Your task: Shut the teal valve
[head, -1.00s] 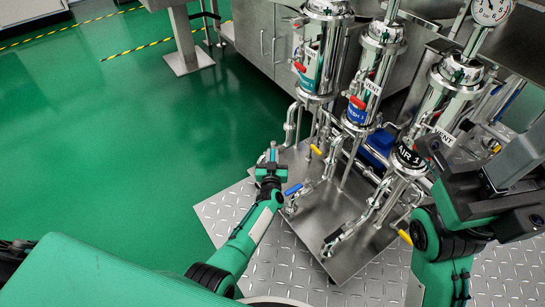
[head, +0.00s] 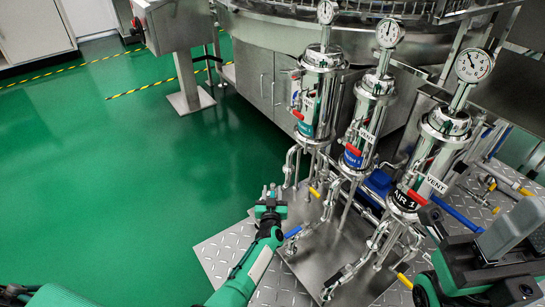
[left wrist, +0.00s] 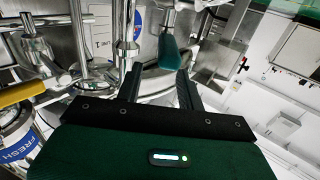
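The teal valve handle (left wrist: 168,52) shows in the left wrist view, hanging from a metal pipe fitting just ahead of my left gripper (left wrist: 158,82). The two dark fingers are apart, with the handle around the gap between their tips; I cannot tell whether they touch it. In the head view my left gripper (head: 270,195) is beside the left pipework, and I cannot make out the teal handle there. The leftmost canister (head: 315,105) has a teal label. My right arm is at the right edge, and its fingers are unclear.
Two more canisters, one with a blue label (head: 353,157) and one marked AIR (head: 405,199), stand to the right. A blue handle (head: 293,232), a yellow handle (head: 314,193) and another yellow handle (head: 404,281) are on nearby pipes. Green floor (head: 120,170) is clear to the left.

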